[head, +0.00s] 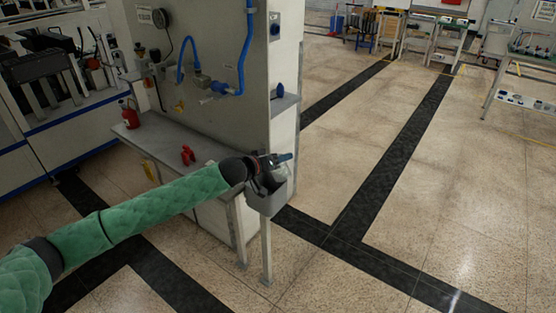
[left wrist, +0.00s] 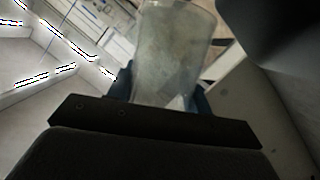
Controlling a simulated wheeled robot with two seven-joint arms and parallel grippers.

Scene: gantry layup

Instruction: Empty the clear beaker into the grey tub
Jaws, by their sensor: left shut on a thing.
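My left gripper (head: 280,161) reaches in from the left at the end of the green-sleeved arm. It is shut on the clear beaker, which shows in the left wrist view (left wrist: 175,45) between the blue fingers (left wrist: 122,82). In the head view the beaker is mostly hidden by the gripper. The beaker's wall looks cloudy, and I cannot tell what is inside it. The grey tub (head: 265,203) is at the end of the bench, just below the gripper. Its opening is largely hidden by the gripper and wrist. My right gripper is not in view.
A tall grey panel (head: 215,50) with blue hoses stands behind the bench (head: 160,137). A red bottle (head: 131,115) and a small red object (head: 188,155) are on the bench. The speckled floor (head: 440,190) to the right is clear. Other workbenches stand far back.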

